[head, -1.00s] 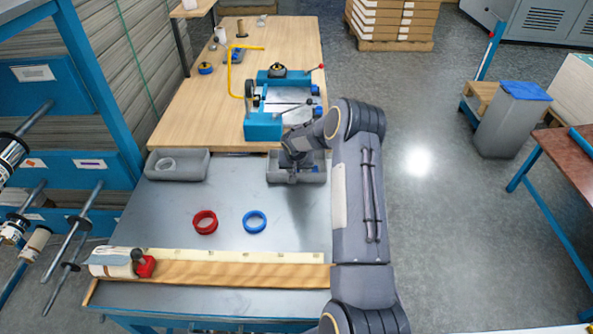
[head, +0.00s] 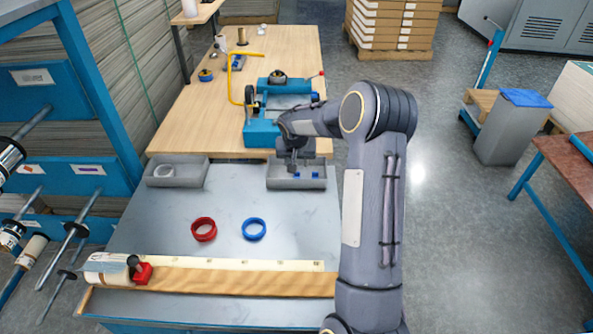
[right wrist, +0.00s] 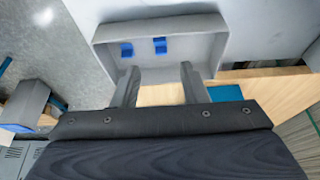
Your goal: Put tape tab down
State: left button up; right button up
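Small blue tape tabs (right wrist: 127,49) lie in the grey tray (head: 296,184) at the table's far edge. In the right wrist view, one tab lies apart and two blue pieces (right wrist: 160,45) sit close together on the tray (right wrist: 206,24) floor. My left gripper is out of view.
A red ring (head: 204,229) and a blue ring (head: 254,229) lie on the grey table. A second grey tray (head: 177,172) is at left. A brown roll strip (head: 230,283) crosses the front, and a blue machine (head: 262,132) stands behind.

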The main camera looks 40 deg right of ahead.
jog(key=s+a+r+n+t+y, duration=0.1)
jog(key=s+a+r+n+y, duration=0.1)
jog(key=s+a+r, duration=1)
jog(key=s+a+r+n+y, duration=0.1)
jog(key=s+a+n+y, duration=0.1)
jog(key=s+a, duration=0.5)
jog(key=s+a+n+t+y, duration=0.1)
jog(key=s+a+n+y, duration=0.1)
jog(key=s+a, duration=0.5)
jog(key=s, duration=0.5)
jog(key=shift+s+a+r, duration=0.25)
jog(key=shift+a+r, duration=0.05)
jog(key=shift+r, duration=0.05)
